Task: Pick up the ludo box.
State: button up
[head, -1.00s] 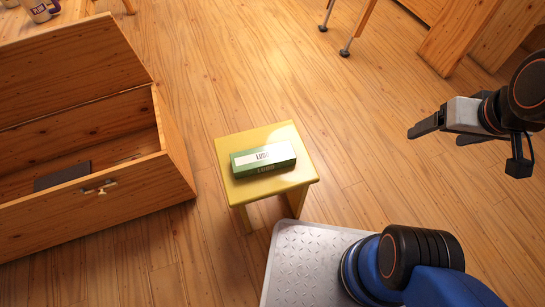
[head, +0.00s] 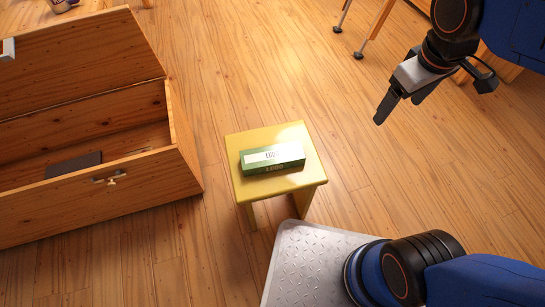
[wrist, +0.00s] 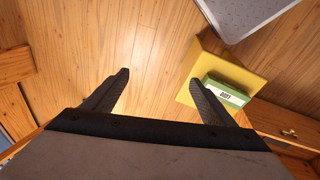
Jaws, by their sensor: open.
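The ludo box (head: 272,158) is a long green box with a white label on top. It lies flat on a small yellow stool (head: 298,133). My gripper (head: 396,112) is open and empty, in the air to the right of the stool and higher than it. In the wrist view, the two fingers of my gripper (wrist: 162,80) are spread with only floor between them. The ludo box (wrist: 227,91) and stool (wrist: 233,67) show there beyond the right finger, and that finger lies close to the box's left side in the picture.
An open wooden chest (head: 150,189) stands left of the stool, with a dark flat item (head: 74,165) inside. My grey base plate is just in front of the stool. Furniture legs (head: 360,52) stand at the back. The floor (head: 220,70) behind the stool is clear.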

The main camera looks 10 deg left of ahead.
jog(key=w+a+f+n+g, duration=0.15)
jog(key=a+n, duration=0.35)
jog(key=a, duration=0.5)
jog(key=n+h, duration=0.3)
jog(key=n, duration=0.3)
send_over(272, 154)
jog(key=w+d, duration=0.2)
jog(key=d, duration=0.1)
notch_tip(272, 154, down, 6)
jog(key=s+a+f+n+t+h, duration=0.1)
jog(key=s+a+f+n, duration=0.35)
jog(key=a, duration=0.45)
jog(key=x, duration=1.7)
jog(key=shift+r, duration=0.1)
jog(key=c, duration=1.4)
